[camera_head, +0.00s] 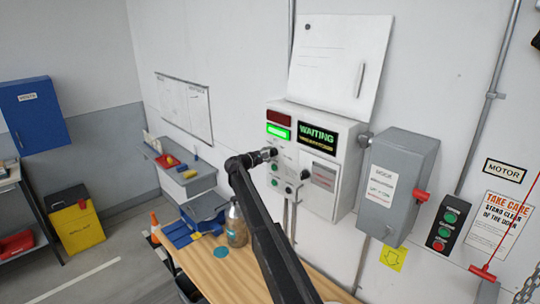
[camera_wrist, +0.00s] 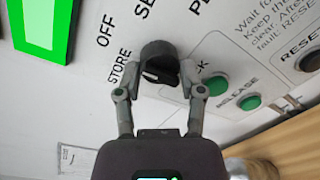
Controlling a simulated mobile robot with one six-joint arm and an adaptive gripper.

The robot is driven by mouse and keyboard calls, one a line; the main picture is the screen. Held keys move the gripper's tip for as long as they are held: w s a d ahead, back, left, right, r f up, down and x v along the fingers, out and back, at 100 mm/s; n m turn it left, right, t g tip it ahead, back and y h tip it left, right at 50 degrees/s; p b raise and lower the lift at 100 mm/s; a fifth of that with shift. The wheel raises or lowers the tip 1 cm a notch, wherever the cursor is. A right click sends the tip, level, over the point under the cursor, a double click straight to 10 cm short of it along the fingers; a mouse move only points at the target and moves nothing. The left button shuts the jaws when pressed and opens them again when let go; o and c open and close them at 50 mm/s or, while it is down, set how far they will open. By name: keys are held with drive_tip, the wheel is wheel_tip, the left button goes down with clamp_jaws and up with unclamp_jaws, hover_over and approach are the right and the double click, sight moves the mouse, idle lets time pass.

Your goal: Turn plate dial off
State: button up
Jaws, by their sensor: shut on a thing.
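The dial (camera_wrist: 157,58) is a round black knob on a white panel, with the words STORE, OFF and two cut-off labels printed around it. My gripper (camera_wrist: 158,88) is shut on the dial, one finger on each side of its lower part. A pale mark shows on the knob's lower face, but I cannot tell for sure which label it points to. In the head view, my gripper (camera_head: 269,154) reaches the left part of the white control box (camera_head: 345,150) and largely hides the dial.
Green buttons (camera_wrist: 215,84) and (camera_wrist: 250,102) and a RESET button (camera_wrist: 311,61) sit close right of the dial. A lit green display (camera_wrist: 42,25) is at upper left. A wooden bench (camera_head: 215,270) with a jar (camera_head: 236,228) stands below. A grey switch box (camera_head: 400,180) is to the right.

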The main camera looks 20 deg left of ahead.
drive_tip(key=shift+w, duration=0.1)
drive_tip(key=o, duration=1.2)
drive_tip(key=shift+c, duration=0.2)
drive_tip(key=shift+f, duration=0.1)
